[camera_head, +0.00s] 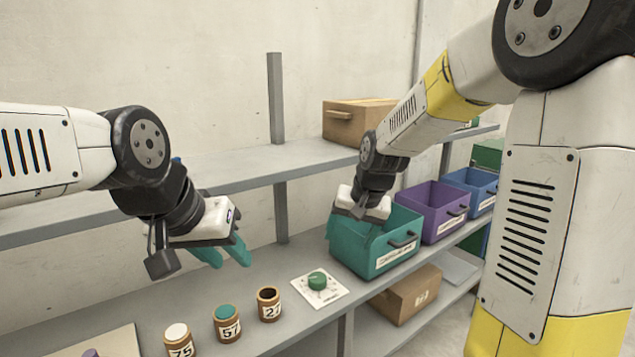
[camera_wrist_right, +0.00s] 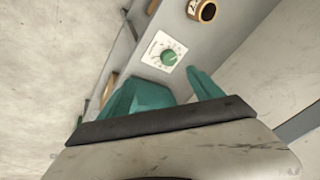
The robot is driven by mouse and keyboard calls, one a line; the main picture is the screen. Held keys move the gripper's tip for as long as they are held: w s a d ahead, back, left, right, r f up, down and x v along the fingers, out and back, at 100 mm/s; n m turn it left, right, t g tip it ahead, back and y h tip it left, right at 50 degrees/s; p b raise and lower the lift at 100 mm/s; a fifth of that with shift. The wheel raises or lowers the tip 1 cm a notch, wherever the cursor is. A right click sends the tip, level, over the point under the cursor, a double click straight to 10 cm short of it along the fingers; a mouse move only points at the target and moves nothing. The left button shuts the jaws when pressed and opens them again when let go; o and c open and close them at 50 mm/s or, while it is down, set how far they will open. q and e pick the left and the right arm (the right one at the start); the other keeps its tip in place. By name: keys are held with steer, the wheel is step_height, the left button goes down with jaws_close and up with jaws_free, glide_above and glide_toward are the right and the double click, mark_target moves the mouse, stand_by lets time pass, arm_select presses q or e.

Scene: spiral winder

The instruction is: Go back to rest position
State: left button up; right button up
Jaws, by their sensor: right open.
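My left gripper (camera_head: 223,252) hangs above the shelf on the left of the head view, with its two teal fingers apart and nothing between them. My right gripper (camera_head: 358,222) is at the left side of the teal bin (camera_head: 397,262) in the head view. Its fingers blend with the bin's colour there, so I cannot tell whether they are over or in front of it. In the right wrist view the right gripper (camera_wrist_right: 175,90) shows two teal fingers spread apart, with no object seen held.
A green knob (camera_head: 317,281) on a white plate and several numbered wooden cups (camera_head: 227,329) stand on the shelf. A purple bin (camera_head: 432,212) and a blue bin (camera_head: 478,190) stand beside the teal one. Cardboard boxes (camera_head: 358,121) lie above and below. A grey post (camera_head: 276,100) rises behind.

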steer(key=s+d+r, duration=0.2)
steer(key=s+r, duration=0.1)
steer(key=s, duration=0.4)
steer(key=s+d+r+n+t, duration=0.1)
steer(key=s+d+r, duration=0.1)
steer(key=s, duration=0.5)
steer(key=s+d+r+n+t, duration=0.1)
steer(key=s+d+r, duration=0.1)
steer(key=s, duration=0.5)
steer(key=shift+d+r, duration=0.4)
steer(key=shift+r, duration=0.5)
